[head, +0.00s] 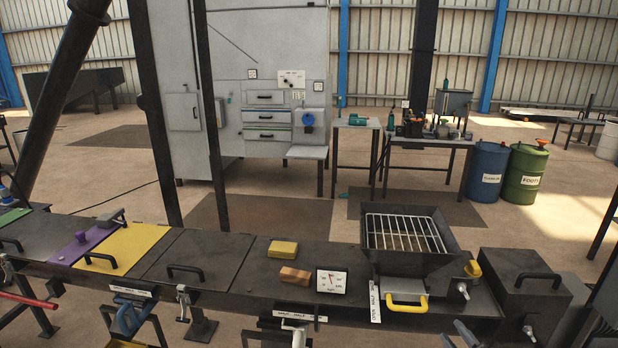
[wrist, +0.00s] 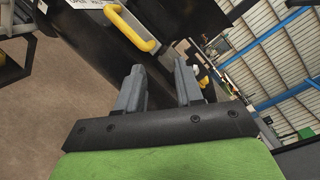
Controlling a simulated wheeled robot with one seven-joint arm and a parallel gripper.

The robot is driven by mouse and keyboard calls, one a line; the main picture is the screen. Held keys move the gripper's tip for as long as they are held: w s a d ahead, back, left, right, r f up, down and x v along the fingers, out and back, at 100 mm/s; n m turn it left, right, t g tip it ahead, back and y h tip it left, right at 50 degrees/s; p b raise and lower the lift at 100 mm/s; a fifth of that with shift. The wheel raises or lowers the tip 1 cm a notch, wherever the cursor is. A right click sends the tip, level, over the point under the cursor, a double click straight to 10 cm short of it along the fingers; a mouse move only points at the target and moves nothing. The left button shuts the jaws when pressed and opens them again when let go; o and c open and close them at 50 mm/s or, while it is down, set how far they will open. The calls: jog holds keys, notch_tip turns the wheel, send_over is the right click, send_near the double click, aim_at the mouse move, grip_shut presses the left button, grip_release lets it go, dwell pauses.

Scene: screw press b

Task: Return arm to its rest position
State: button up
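My gripper (wrist: 160,82) shows in the wrist view with its two grey fingers apart and nothing between them. Beyond the fingers is a dark metal surface with a yellow handle (wrist: 132,28). The wrist picture is strongly tilted. In the head view my gripper cannot be made out clearly; a small grey part at the bottom edge, right of centre, is too cut off to identify.
A long dark bench (head: 225,292) crosses the head view. It bears a yellow block (head: 283,248), an orange-brown block (head: 294,276), a dial gauge (head: 331,281) and a hopper with a grate (head: 405,233). A yellow handle (head: 407,304) sits at its front. Blue (head: 486,172) and green drums (head: 524,172) stand behind.

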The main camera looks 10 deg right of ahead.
jog(key=s+a+r+n+g+y, duration=0.2)
jog(key=a+n+g+y, duration=0.65)
jog(key=a+n, duration=1.15)
jog(key=s+a+r+n+g+h, duration=0.1)
jog(key=s+r+h, duration=0.3)
jog(key=s, duration=0.5)
jog(key=s+a+r+n+g+h, duration=0.2)
jog(key=s+a+r+n+h, duration=0.1)
jog(key=s+r, duration=0.4)
jog(key=s+n+h, duration=0.1)
jog(key=s, duration=0.2)
jog(key=shift+r+n, duration=0.3)
jog(key=shift+d, duration=0.1)
